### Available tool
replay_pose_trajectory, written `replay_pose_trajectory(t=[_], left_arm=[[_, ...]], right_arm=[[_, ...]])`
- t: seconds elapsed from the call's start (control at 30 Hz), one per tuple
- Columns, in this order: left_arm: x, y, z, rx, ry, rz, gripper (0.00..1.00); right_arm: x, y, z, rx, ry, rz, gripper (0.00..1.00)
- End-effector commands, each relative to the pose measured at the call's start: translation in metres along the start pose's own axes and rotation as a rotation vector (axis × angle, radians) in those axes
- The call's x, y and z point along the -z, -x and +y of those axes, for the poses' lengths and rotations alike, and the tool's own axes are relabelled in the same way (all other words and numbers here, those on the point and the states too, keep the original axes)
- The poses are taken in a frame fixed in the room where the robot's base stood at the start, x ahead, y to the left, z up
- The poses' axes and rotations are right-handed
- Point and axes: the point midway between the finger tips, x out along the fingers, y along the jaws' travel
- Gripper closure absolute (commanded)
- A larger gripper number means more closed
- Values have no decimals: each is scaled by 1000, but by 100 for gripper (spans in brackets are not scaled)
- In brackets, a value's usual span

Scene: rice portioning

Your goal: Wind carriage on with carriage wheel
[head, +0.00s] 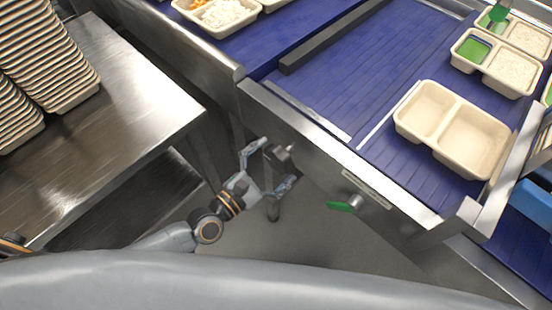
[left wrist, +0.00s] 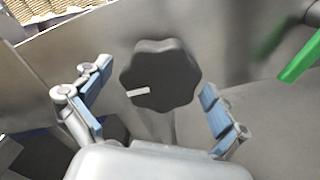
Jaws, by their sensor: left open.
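The carriage wheel (left wrist: 160,76) is a black lobed knob with a white mark, on the steel side of the conveyor; in the head view the wheel (head: 278,153) shows small and side-on. My left gripper (head: 268,166) is open around the wheel's position, its blue-padded fingers on either side. In the left wrist view the open fingers (left wrist: 155,105) stand left and right of the knob, with visible gaps to it. The carriage appears to be the dark bar (head: 330,38) across the blue belt, though I cannot be sure. My right gripper is not in view.
A green-handled lever (head: 342,206) sticks out of the conveyor side, right of the wheel. An empty two-part tray (head: 428,150) lies on the blue belt (head: 375,70). A steel table (head: 130,85) with stacked trays (head: 50,60) stands at left. Filled trays (head: 497,64) stand at upper right.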

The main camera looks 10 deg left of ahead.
Motion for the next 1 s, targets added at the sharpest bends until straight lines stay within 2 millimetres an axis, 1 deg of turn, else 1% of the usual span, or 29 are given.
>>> replay_pose_trajectory(t=[0.07, 0.17, 0.4, 0.5, 0.6, 0.7, 0.8, 1.0], left_arm=[[1, 5, 0, 2, -1, 2, 3], [1, 18, -1, 4, -1, 3, 3], [1, 70, -1, 7, -3, 4, 3], [1, 89, -1, 5, 0, 4, 3], [1, 104, -1, 5, -1, 4, 3], [1, 114, -1, 3, 0, 3, 3], [0, 119, 0, 1, 0, 1, 3], [0, 120, 0, 1, 0, 0, 3]], right_arm=[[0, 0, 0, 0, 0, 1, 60], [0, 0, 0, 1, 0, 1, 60], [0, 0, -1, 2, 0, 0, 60], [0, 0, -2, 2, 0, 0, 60], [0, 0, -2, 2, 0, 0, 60], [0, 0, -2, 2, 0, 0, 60], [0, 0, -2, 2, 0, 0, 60], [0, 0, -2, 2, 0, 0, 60]])
